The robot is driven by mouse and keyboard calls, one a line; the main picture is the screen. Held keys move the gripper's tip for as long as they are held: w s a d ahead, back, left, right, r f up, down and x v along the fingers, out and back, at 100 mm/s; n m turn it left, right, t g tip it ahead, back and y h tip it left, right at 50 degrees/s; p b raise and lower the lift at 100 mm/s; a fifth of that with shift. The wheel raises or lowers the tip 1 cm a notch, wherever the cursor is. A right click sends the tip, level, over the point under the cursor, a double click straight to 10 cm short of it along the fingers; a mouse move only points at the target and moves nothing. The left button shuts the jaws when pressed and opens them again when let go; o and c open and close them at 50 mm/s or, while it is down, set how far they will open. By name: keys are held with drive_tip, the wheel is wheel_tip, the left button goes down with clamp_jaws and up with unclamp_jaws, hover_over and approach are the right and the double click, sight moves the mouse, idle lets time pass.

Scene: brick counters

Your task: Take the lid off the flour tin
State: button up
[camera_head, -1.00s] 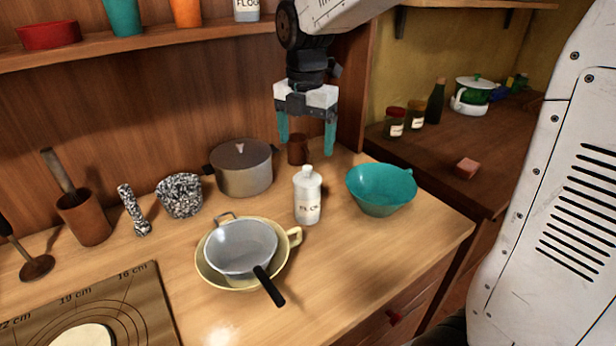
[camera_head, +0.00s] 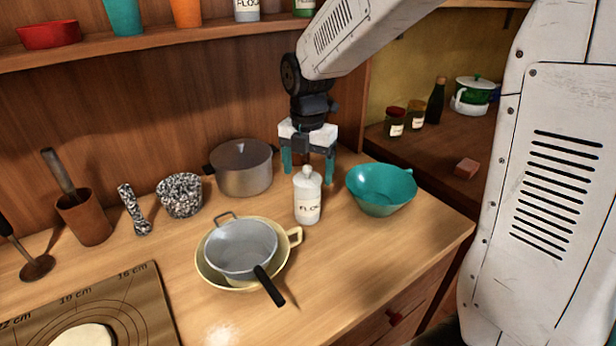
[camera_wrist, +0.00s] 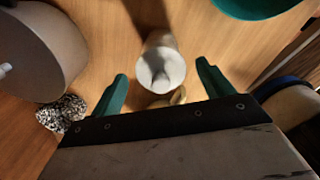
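My gripper (camera_head: 309,177) points down at the tin's top, with one teal finger on each side in the picture. It is open and empty. In the wrist view the lid appears between the two fingers of my gripper (camera_wrist: 161,73), with gaps on both sides. I cannot tell the exact height of the fingertips against the lid.
A grey pot (camera_head: 242,172) stands left of the tin and a teal bowl (camera_head: 381,190) right. A speckled mortar (camera_head: 180,196) is further left. Another flour-labelled container (camera_head: 246,10) is on the shelf.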

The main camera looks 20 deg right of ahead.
drive_tip(key=c, duration=0.8)
drive_tip(key=shift+r, duration=0.2)
